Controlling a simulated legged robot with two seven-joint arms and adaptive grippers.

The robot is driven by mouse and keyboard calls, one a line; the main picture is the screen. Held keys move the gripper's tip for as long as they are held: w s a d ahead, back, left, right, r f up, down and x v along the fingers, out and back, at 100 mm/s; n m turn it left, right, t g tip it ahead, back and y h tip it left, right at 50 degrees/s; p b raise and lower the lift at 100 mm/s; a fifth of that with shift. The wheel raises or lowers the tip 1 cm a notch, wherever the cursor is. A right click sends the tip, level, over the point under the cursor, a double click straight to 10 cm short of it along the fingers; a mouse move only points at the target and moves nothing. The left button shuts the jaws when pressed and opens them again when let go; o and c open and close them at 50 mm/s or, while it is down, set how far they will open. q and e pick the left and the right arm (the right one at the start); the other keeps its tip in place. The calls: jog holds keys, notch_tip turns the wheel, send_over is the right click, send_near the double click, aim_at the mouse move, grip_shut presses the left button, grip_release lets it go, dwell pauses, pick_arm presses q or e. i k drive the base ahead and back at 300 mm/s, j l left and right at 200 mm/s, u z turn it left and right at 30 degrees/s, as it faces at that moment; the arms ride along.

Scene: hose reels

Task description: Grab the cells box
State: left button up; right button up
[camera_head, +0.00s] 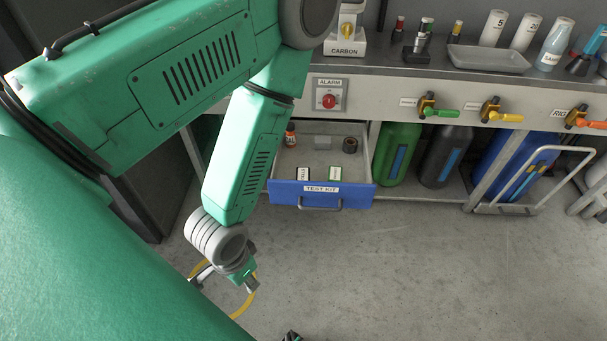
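The blue drawer labelled TEST KIT (283,191) is pulled out under the bench. The left box (303,174) has a label too small to read surely, perhaps CELLS. The right box (335,174) has a green-edged label. My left gripper (228,281) hangs in front of and below the drawer, to its left, apart from both boxes. Its fingers look spread and empty. A small dark piece at the bottom edge (291,336) may be part of my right gripper; the rest is out of frame.
A yellow hose (244,307) lies behind my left gripper. Green (398,150) and dark (445,155) cylinders stand right of the drawer.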

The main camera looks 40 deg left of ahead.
aim_at(302, 173)
jog(key=u, duration=1.15)
jog(key=i+l+u, duration=0.2)
jog(key=i+l, duration=0.2)
jog(key=i+l+u, duration=0.2)
jog(key=i+l, duration=0.2)
jog(key=i+l+u, duration=0.15)
jog(key=i+l, duration=0.2)
jog(key=l, duration=0.3)
